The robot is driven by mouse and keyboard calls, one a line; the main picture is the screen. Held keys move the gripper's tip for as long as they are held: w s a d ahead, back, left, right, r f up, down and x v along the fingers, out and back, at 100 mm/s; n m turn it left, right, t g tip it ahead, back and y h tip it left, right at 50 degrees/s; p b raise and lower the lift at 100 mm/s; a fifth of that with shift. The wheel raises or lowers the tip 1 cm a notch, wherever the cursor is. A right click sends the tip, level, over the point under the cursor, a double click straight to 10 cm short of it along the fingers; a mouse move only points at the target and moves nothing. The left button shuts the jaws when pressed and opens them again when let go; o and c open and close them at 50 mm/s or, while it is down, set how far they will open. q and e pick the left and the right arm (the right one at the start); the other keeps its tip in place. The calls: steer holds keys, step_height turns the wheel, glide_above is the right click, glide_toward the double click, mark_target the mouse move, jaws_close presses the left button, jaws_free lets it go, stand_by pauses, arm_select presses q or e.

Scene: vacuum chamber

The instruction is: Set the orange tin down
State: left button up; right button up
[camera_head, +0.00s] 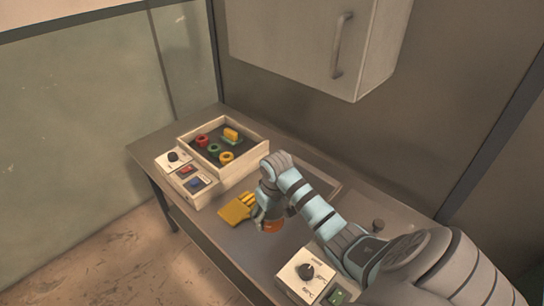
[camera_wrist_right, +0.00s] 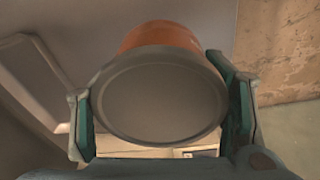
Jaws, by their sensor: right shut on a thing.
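My right gripper (camera_head: 268,207) is shut on an orange tin (camera_head: 273,226), above the front part of the grey table (camera_head: 225,245). In the right wrist view the fingers of my right gripper (camera_wrist_right: 163,110) press on both sides of the tin (camera_wrist_right: 160,38). Its round grey end (camera_wrist_right: 158,100) faces the camera and its orange side shows above. I cannot tell whether the tin touches the table. My left gripper is out of view.
A shallow wooden box (camera_head: 257,151) with red, green and yellow rings and a yellow block stands at the back left. A control panel (camera_head: 186,185) adjoins it. Yellow pieces (camera_head: 236,209) lie left of the tin. A dial box (camera_head: 297,273) stands in front. A cabinet (camera_head: 300,35) hangs above.

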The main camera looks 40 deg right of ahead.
mark_target(270, 241)
step_height(270, 241, down, 12)
steer(key=b, duration=0.3)
steer(key=shift+f, duration=0.25)
steer(key=shift+r, duration=0.1)
steer(key=o, duration=1.2)
steer(key=shift+d, duration=0.1)
steer(key=r+p, duration=0.1)
steer(key=r, duration=0.3)
steer(key=s+r+p, duration=0.1)
steer(key=r, duration=0.3)
steer(key=r+p, duration=0.2)
steer(key=r, duration=0.2)
steer(key=shift+s, duration=0.2)
steer(key=shift+f, duration=0.15)
